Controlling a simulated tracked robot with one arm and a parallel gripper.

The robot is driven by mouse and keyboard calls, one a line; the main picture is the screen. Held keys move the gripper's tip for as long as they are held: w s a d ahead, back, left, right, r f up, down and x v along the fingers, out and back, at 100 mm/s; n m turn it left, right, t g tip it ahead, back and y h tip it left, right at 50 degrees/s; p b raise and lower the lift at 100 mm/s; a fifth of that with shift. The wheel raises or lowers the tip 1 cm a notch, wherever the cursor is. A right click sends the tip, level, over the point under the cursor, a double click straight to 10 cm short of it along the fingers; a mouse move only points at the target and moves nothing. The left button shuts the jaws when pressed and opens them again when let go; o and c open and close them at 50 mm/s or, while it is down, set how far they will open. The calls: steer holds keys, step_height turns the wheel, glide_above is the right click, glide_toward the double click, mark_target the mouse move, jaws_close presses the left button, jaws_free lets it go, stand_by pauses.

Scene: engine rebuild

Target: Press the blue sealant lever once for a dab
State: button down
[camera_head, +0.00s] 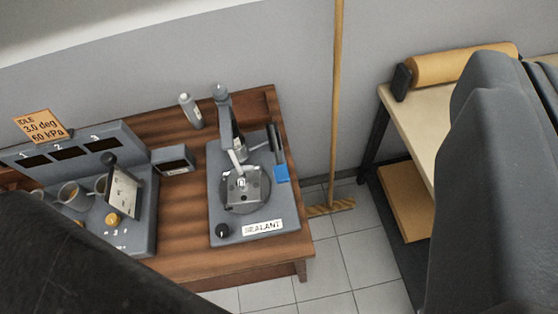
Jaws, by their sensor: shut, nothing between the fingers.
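The sealant dispenser stands on the right end of a wooden bench, on a grey base (222,190) with a white "SEALANT" label (263,227). Its blue lever end (281,173) sits at the right edge of the base, below a dark upright bar (275,143). A grey dispenser column (225,110) rises at the back, over a round dark plate (262,193) with a small metal piece (240,190) on it. The fingertips of my gripper are not in view. Large dark shapes cover the lower left and the right; nothing is seen touching the lever.
Left on the wooden bench (180,235) are a grey console (140,232) with cups and displays, a small grey box (173,160) and a bottle (189,110). A broom (335,100) leans on the wall right of the bench. A pale table (415,125) holds a yellow roll (455,66).

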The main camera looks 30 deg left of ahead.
steer(key=w+a+f+m+g+p, duration=0.1)
steer(key=w+a+f+p, duration=0.15)
steer(key=w, duration=0.25)
steer(key=w+a+f+m+g+p, duration=0.1)
steer(key=w+a+f, duration=0.3)
steer(key=w, duration=0.1)
steer(key=m+g+y+p, duration=0.1)
steer(key=m+g+p, duration=0.4)
steer(key=p, duration=0.4)
glide_above(277, 167)
steer(key=w, duration=0.1)
step_height(277, 167, down, 28)
steer(key=shift+a+f, duration=0.2)
steer(key=shift+s+d+f+b, duration=0.15)
steer(key=shift+f+b, duration=0.55)
steer(key=shift+f, duration=1.5)
steer(key=shift+s+d+f+b, duration=0.15)
steer(key=shift+f+b, duration=0.55)
steer(key=shift+f, duration=1.5)
steer(key=shift+s+f+b, duration=0.15)
steer(key=shift+f+b, duration=0.15)
